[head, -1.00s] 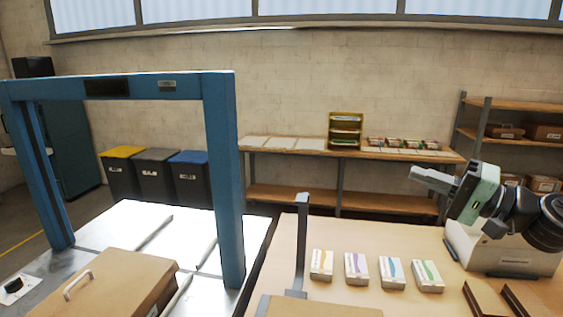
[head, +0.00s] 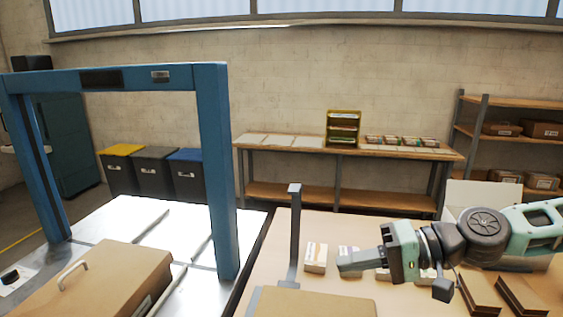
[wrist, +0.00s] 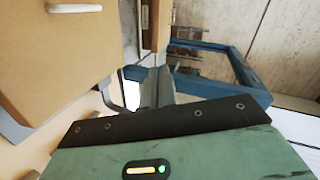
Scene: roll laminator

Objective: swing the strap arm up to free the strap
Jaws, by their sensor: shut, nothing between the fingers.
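A blue arch (head: 214,170) stands over a metal table at the left; it also shows in the wrist view (wrist: 248,85). I cannot tell for sure which part is the strap arm, and I make out no strap. My gripper (head: 343,264) is shut and empty, pointing left, to the right of the post and apart from it in the picture. In the wrist view its fingers (wrist: 158,88) show beyond my green wrist housing.
A brown box (head: 110,278) with a pale handle lies on the metal table (head: 130,215). A brown board or box top (head: 312,302) is at the near edge. Small white cartons (head: 316,258) stand behind my gripper, partly hidden. Two brown pieces (head: 520,296) lie at the right.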

